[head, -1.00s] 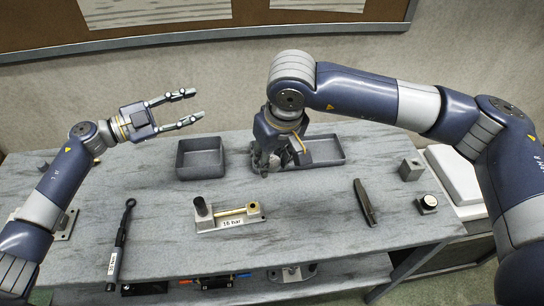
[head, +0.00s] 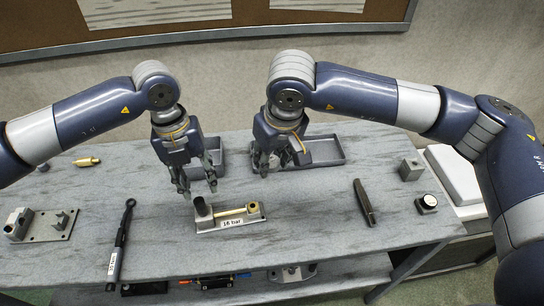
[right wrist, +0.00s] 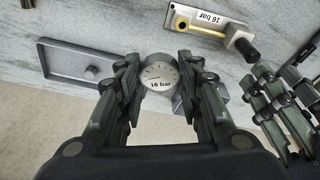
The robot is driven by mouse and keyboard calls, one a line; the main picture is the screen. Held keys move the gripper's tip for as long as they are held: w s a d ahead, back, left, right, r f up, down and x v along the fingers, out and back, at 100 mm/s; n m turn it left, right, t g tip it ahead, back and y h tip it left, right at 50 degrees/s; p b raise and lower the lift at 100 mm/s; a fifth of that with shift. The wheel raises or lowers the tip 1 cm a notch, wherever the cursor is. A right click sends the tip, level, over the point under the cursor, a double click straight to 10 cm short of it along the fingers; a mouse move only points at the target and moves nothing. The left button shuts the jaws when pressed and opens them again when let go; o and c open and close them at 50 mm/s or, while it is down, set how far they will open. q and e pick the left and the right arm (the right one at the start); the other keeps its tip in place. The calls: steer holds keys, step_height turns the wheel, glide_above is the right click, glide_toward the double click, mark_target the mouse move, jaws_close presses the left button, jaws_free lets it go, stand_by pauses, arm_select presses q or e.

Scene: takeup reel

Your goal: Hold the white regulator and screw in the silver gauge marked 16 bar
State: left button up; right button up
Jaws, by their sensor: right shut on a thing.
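The pale regulator (head: 232,224), with a "16 bar" label, a brass tube and a dark knob, stands on the table in the head view; it also shows in the right wrist view (right wrist: 205,22). My left gripper (head: 200,191) is open and empty, just above and behind its dark knob. My right gripper (head: 265,172) is shut on the silver gauge, behind the regulator. In the right wrist view the gauge (right wrist: 159,75) sits between the fingers, dial towards the camera, marked 16 bar. In the head view the fingers mostly hide the gauge.
A grey bin (head: 216,146) and a shallow tray (head: 330,160) stand behind. A labelled wrench (head: 120,240), a plate with fittings (head: 52,232) and a brass piece (head: 87,162) lie left. A dark tool (head: 364,201), grey block (head: 411,169) and black-sided round part (head: 428,203) are right.

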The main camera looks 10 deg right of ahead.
mark_target(198, 200)
arm_select(q)
steer(key=shift+w+a+r+t+y, duration=0.25)
steer(key=shift+a+r+t+y, duration=0.2)
steer(key=shift+a, duration=0.35)
steer(key=shift+f, duration=4.9)
steer(key=shift+c, duration=0.5)
jaws_close()
steer(key=shift+a, duration=0.1)
arm_select(e)
steer(key=a+f+m, duration=0.3)
steer(key=a+f, duration=0.2)
steer(key=f, duration=0.2)
steer(key=shift+f+m+h, duration=0.15)
steer(key=shift+m+h, duration=0.15)
steer(key=shift+h, duration=0.1)
